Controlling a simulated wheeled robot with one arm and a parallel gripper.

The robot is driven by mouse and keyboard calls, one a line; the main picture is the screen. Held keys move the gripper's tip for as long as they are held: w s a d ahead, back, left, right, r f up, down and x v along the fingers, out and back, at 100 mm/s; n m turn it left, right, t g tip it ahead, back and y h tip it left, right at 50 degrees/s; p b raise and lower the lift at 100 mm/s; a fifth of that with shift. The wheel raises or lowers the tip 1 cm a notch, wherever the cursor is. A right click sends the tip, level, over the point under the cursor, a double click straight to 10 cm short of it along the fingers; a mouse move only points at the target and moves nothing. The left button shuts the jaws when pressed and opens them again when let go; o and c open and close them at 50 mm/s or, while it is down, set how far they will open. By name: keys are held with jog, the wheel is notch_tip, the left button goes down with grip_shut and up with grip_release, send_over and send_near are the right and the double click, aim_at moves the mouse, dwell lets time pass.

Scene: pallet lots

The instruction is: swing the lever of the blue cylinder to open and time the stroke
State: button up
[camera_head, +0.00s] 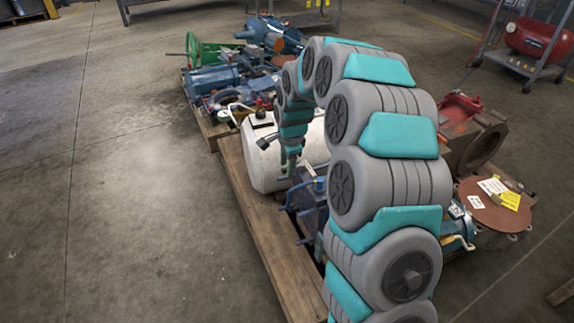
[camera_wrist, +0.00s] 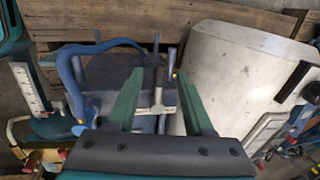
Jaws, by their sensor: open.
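My gripper (camera_wrist: 160,74) is open, its two green fingers spread apart in the wrist view. Between them in the picture is a dark upright rod with a small silver crosspiece, perhaps the lever (camera_wrist: 158,97); I cannot tell whether a finger touches it. Behind and left of it is a blue-grey body (camera_wrist: 112,76), likely the blue cylinder, with a curved blue pipe (camera_wrist: 72,62) beside it. In the head view my gripper (camera_head: 291,172) points down just above the blue-grey body (camera_head: 312,200), beside the white tank. My arm hides much of its right side.
The white tank (camera_head: 262,160) stands close by and also fills the right of the wrist view (camera_wrist: 225,65). The wooden pallet (camera_head: 262,235) lies beneath. Blue and green machinery (camera_head: 212,75) is behind; a rusty flanged housing (camera_head: 480,140) is right. The floor at left is clear.

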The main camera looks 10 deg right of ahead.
jog(key=shift+c, duration=0.2)
grip_shut()
dwell(1.1)
